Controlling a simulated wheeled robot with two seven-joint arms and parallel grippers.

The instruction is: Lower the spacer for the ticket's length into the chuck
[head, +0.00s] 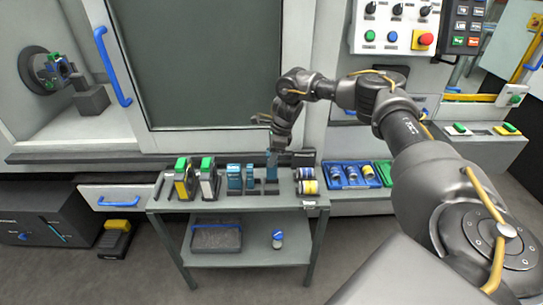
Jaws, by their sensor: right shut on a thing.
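The chuck (48,70) is a dark round disc with blue and green parts, on the back wall inside the machine at the far left. My right gripper (273,146) points down over the right part of a small grey cart. I cannot tell whether the piece still touches the rack. Two more blue pieces (234,178) stand to its left. No readable ticket shows. My left gripper is not in view.
The cart top (225,203) also holds green-topped yellow and white pieces (183,180) and yellow-banded rolls (307,187). A sliding door (200,60) with a blue handle (112,66) stands right of the machine opening. Blue trays (350,175) lie to the right.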

